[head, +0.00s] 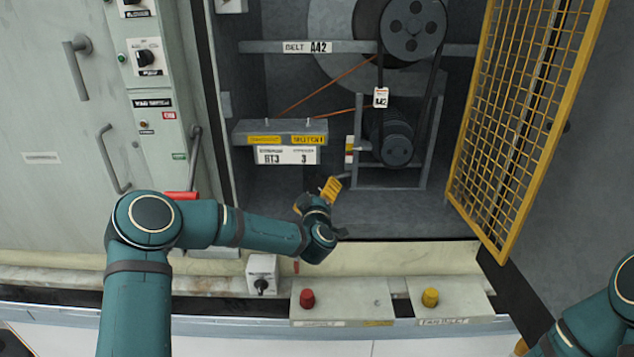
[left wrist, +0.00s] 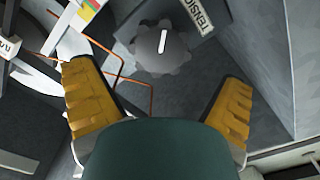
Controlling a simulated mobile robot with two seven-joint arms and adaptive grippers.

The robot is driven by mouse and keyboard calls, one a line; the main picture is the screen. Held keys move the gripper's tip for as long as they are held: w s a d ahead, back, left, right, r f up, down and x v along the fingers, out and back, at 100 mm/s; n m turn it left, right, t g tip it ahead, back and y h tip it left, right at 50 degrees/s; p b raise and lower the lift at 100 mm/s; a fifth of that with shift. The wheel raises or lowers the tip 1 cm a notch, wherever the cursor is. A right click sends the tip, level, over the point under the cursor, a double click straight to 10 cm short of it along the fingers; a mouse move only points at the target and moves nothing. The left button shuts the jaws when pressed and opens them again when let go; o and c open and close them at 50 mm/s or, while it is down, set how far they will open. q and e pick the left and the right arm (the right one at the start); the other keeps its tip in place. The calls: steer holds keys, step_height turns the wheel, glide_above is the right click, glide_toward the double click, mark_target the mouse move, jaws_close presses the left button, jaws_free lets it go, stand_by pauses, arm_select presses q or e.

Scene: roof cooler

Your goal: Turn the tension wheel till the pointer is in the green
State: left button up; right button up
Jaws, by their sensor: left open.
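The tension wheel (left wrist: 163,48) is a grey scalloped knob with a white line, beside a partly cut-off label (left wrist: 195,14) in the left wrist view. I cannot make it out in the head view. My left gripper (left wrist: 160,100) is open and empty, its yellow fingers apart, with the wheel ahead of the gap and not touched. In the head view the left gripper (head: 330,188) is at the cabinet opening, below the belt drive. A small plate with coloured bands (left wrist: 90,5) shows at the wrist view's top edge; I cannot read a pointer there. A yellow bit of my right gripper (head: 521,347) shows at the bottom edge.
A yellow mesh door (head: 525,110) stands open on the right of the cabinet. Pulleys (head: 412,28) and a belt sit behind the opening. A metal bracket (head: 285,130) is left of them. A red button (head: 307,298) and a yellow button (head: 430,297) stand on the front ledge.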

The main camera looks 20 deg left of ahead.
mark_target(317, 185)
arm_select(q)
steer(key=shift+x, duration=3.6)
steer(key=shift+f, duration=0.1)
steer(key=c, duration=1.3)
